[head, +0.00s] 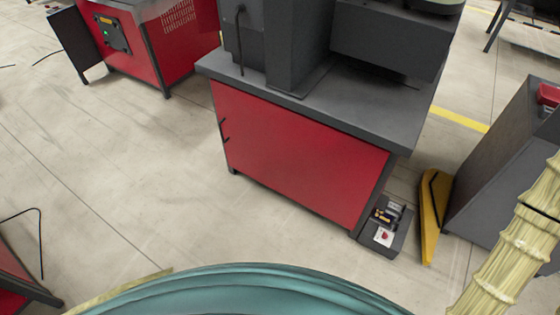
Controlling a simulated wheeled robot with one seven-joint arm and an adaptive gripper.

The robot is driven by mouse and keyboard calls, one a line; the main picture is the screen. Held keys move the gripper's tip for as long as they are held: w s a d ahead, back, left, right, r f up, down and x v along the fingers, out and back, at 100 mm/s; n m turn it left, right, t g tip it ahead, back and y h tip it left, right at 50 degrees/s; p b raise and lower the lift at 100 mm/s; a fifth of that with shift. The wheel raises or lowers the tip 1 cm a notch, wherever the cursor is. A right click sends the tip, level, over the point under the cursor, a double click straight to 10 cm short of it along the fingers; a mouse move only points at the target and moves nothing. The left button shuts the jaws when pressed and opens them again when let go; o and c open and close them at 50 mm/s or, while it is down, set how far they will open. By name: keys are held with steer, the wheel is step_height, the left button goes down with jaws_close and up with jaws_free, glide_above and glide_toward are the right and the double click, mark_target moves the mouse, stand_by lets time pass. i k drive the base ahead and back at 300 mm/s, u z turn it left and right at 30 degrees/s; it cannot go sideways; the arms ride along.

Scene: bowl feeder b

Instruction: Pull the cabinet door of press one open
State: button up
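A press stands in the middle of the head view, its dark machine body (298,45) on a dark grey top (345,122). Below the top is a red cabinet door (290,160), which looks closed and flush with the front. A dark handle (223,130) sits near the door's left edge. No label shows which press this is. My gripper is out of view. A pale ribbed sleeve at the lower right and a teal rounded cover along the bottom look like parts of my own body.
The floor in front of the door is clear. A foot pedal box (386,226) and a yellow piece (432,215) stand at the door's right, beside a grey cabinet (495,170). Another red machine (165,50) stands back left. A red unit (15,275) is at the lower left.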

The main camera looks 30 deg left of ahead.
mark_target(330, 170)
steer(key=k, duration=1.2)
steer(key=u, duration=0.85)
steer(key=i, duration=0.7)
steer(key=u, duration=0.5)
steer(key=i, duration=0.7)
steer(key=z, duration=0.15)
